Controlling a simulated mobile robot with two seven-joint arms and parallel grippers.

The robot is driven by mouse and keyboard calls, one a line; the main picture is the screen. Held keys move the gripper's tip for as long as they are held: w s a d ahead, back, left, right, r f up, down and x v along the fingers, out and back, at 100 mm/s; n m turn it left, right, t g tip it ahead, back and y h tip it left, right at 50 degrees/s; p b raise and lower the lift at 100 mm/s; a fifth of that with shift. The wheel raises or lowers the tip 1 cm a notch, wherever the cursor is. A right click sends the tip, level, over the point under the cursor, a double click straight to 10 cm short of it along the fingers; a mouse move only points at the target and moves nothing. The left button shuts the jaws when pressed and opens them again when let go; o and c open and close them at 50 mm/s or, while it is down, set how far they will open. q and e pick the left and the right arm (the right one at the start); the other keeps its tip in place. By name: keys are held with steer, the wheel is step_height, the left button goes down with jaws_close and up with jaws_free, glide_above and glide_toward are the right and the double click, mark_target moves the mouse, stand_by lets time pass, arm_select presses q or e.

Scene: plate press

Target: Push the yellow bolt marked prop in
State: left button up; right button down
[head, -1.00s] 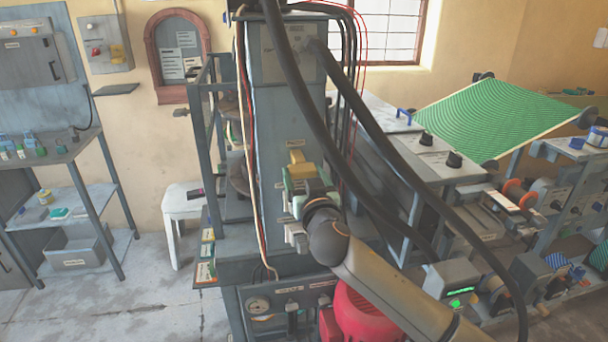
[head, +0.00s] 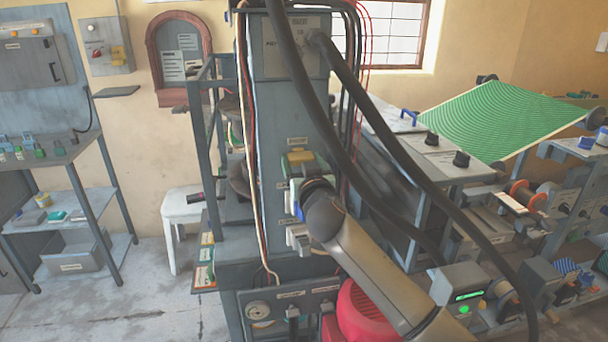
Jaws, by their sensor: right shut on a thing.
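The yellow bolt (head: 299,156) sits on the front of the grey press column, just under a small label (head: 297,141) too small to read. Only a short strip of yellow shows; the rest is hidden behind my right gripper. My right gripper (head: 301,168) is at the column front, shut on the bolt, with my arm reaching up from the lower right. How deep the bolt sits in the column cannot be told. My left gripper is not in view.
Thick black hoses (head: 340,140) hang in front of the column, close above my right arm. A red rounded housing (head: 362,312) and a gauge panel (head: 290,300) are below. A bench with a green patterned sheet (head: 505,118) stands right. Floor at left is clear.

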steer(key=shift+w+r, duration=0.1)
steer(key=shift+c, duration=1.8)
jaws_free()
steer(key=o, duration=0.4)
steer(key=shift+c, duration=0.2)
steer(key=s+d, duration=0.2)
steer(key=s, duration=1)
steer(key=shift+d, duration=0.2)
steer(key=shift+s, duration=0.1)
